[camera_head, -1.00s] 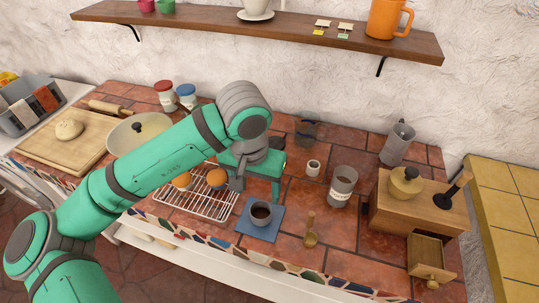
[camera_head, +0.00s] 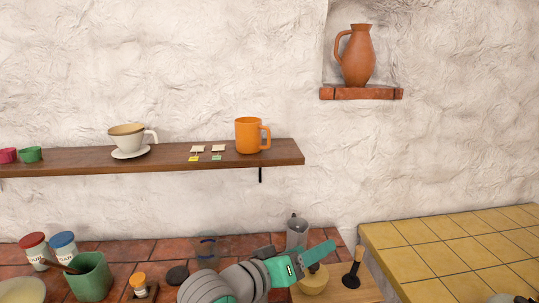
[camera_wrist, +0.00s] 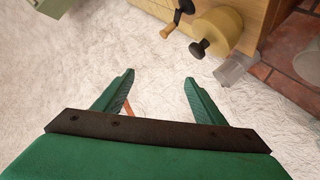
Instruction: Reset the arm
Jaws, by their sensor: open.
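My gripper (camera_wrist: 158,82) is open and empty in the wrist view, its two green fingers apart with only pale wall texture between them. In the head view, my green and grey arm enters from the bottom edge, and the green hand (camera_head: 283,268) points right in front of the counter's back part. Most of my arm is below the frame.
A wooden shelf (camera_head: 70,164) holds an orange mug (camera_head: 248,135) and a white cup (camera_head: 127,138). A clay jug (camera_head: 358,60) stands in a niche. Jars and a green pot (camera_head: 90,277) stand on the counter at lower left. Yellow tiles (camera_head: 440,240) lie at right.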

